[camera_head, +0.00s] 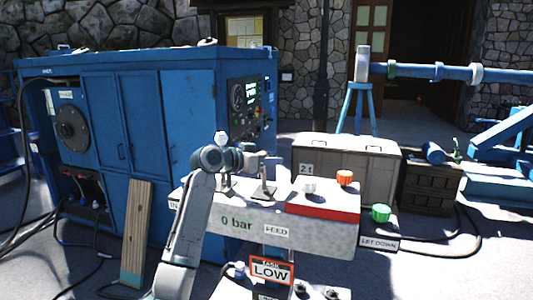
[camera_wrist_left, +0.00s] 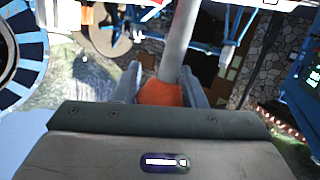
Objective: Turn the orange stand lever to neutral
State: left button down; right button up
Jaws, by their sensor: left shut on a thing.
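My left gripper (camera_head: 258,160) is at the top of a thin grey lever (camera_head: 268,182) on the white control console (camera_head: 310,222). In the left wrist view, my left gripper (camera_wrist_left: 160,88) is shut on an orange lever handle (camera_wrist_left: 161,94), with one grey finger on each side. A grey rod runs from the handle away from the camera. In the head view the gripper hides the handle. The console carries the labels "0 bar" and "FEED". My right gripper is in neither view.
An orange knob (camera_head: 344,177) and a pale knob (camera_head: 310,185) stand to the right on the console. A green knob (camera_head: 381,213) is above the "LET DOWN" label. A blue cabinet (camera_head: 140,130) fills the left, with a wooden plank (camera_head: 138,230) before it.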

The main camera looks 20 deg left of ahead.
pick_arm(q)
jog(key=shift+w+g, duration=0.3)
jog(key=shift+w, duration=0.55)
jog(key=c, duration=1)
grip_release()
jog(key=shift+f, duration=0.1)
jog(key=shift+o, duration=0.4)
jog(key=b+v, duration=0.5)
jog(key=v, duration=0.5)
jog(key=shift+s+a, duration=0.15)
jog(key=shift+s, duration=0.15)
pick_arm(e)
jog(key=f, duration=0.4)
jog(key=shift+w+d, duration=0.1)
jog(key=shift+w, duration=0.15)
